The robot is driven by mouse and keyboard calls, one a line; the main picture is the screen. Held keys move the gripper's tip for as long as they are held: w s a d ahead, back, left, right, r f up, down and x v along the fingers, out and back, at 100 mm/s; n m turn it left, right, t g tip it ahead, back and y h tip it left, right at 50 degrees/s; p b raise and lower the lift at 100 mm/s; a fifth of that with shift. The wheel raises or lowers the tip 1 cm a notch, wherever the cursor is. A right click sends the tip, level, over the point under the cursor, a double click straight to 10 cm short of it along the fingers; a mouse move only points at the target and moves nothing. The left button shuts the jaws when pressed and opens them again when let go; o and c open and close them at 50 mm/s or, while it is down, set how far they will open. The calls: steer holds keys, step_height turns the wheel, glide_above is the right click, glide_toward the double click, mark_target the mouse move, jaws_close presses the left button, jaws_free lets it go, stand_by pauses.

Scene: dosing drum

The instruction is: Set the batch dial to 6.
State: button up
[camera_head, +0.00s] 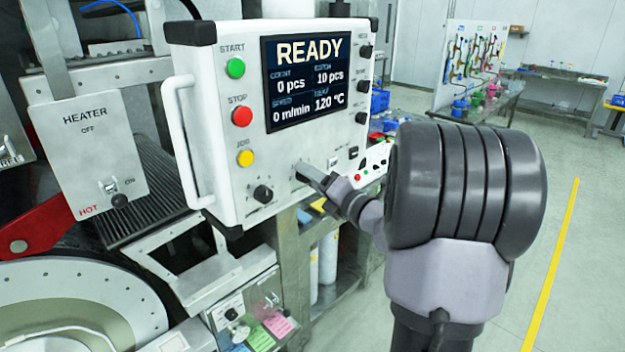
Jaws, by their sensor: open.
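The white control panel (215,130) fills the middle of the view. Its screen (320,70) reads READY, with 0 pcs, 10 pcs, 0 m/min and 120 °C. A black dial (263,194) sits on the lower panel edge, left of my gripper; its label is too small to read. My gripper (304,172) reaches in from the right, its tips at the lower panel face below the screen. It is open. I cannot tell whether it touches the panel, and any dial behind it is hidden. Which dial is the batch dial cannot be read.
Several black knobs (364,51) line the panel's right side. Green start (235,68), red stop (241,116) and yellow jog (245,158) buttons are left of the screen. A white handle (182,140) sticks out at the left. Open floor (575,270) lies right.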

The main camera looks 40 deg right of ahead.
jaws_close()
steer(key=shift+n+b, duration=0.4)
steer(key=n+y+b, duration=0.1)
steer(key=n+b, duration=0.7)
steer(key=n, duration=0.1)
steer(key=n+t+y+b, duration=0.1)
steer(key=n+b, duration=0.8)
steer(key=shift+f, duration=0.2)
steer(key=shift+r+n+b, duration=0.1)
steer(key=shift+n+b, duration=0.2)
